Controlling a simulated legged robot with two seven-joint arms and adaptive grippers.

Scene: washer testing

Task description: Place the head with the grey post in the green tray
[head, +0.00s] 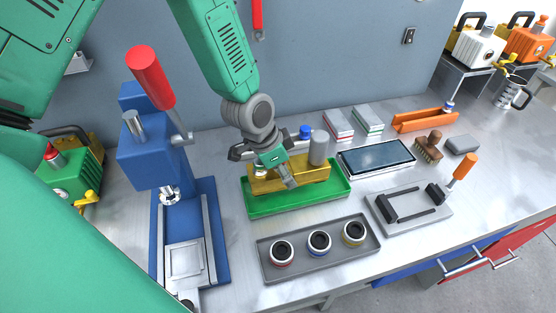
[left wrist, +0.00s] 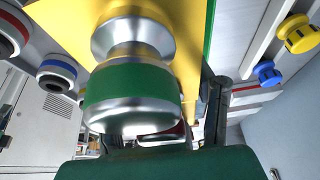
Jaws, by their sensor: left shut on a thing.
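My left gripper (head: 284,178) comes down from above and is shut on the head. In the left wrist view the silver knob with a green band (left wrist: 130,95) fills the middle, with the yellow block (left wrist: 70,22) behind it. My right gripper is out of view.
A grey tray (head: 284,275) with three ringed parts lies in front. A blue press (head: 150,160) stands left. A dark tablet (head: 377,157), a grey fixture (head: 410,220) and an orange tray (head: 408,123) lie right. A blue-capped part (head: 305,131) shows behind the head.

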